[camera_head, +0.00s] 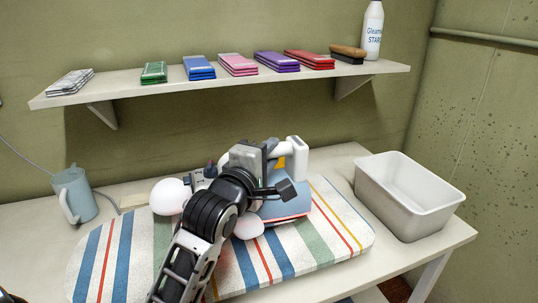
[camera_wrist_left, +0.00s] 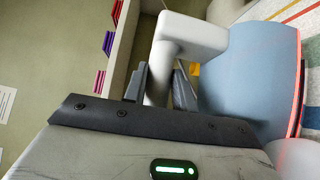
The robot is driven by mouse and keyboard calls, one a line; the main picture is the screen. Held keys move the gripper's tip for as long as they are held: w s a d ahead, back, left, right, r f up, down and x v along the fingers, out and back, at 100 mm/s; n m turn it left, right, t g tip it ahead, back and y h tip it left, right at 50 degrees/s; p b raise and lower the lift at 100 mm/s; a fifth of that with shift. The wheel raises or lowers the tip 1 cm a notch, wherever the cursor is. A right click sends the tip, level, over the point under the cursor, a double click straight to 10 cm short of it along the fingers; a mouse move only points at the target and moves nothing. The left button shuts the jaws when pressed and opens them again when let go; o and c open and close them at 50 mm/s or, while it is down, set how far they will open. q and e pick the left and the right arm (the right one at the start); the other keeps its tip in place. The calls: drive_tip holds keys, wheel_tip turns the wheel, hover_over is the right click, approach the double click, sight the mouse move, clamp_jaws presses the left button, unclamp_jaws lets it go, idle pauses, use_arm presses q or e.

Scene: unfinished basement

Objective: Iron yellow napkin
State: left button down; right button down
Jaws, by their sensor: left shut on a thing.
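A light blue iron (camera_head: 283,208) with a white handle (camera_head: 297,158) is at the right part of the striped ironing board (camera_head: 335,238). A red line runs along its lower edge. My left gripper (camera_head: 272,170) is shut on the handle; in the left wrist view its fingers (camera_wrist_left: 160,86) lie on both sides of the white handle (camera_wrist_left: 190,38). The blue body (camera_wrist_left: 255,75) fills the right of that view. A small yellow patch (camera_wrist_left: 195,69) shows beside the handle; I cannot tell whether it is napkin or iron. No other yellow cloth is visible, and my arm hides part of the board.
A blue-grey jug (camera_head: 74,194) stands on the table at left. An empty white bin (camera_head: 437,203) stands at right. The wall shelf (camera_head: 215,85) above holds several folded cloths, a brush (camera_head: 348,53) and a starch bottle (camera_head: 373,32). The board's right end is clear.

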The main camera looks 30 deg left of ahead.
idle(0.5)
use_arm(q)
drive_tip(key=shift+f+b, duration=0.3)
drive_tip(key=shift+f, duration=0.15)
idle(0.5)
drive_tip(key=shift+f, duration=0.15)
idle(1.0)
drive_tip(key=shift+w+d, duration=0.7)
idle(0.6)
drive_tip(key=shift+s+a+p, duration=0.9)
drive_tip(key=shift+s+a, duration=0.35)
drive_tip(key=shift+s, duration=0.1)
idle(0.8)
drive_tip(key=shift+w+d+p, duration=0.3)
drive_tip(key=shift+w+d, duration=0.1)
idle(0.4)
drive_tip(key=shift+w+d, duration=0.2)
idle(1.0)
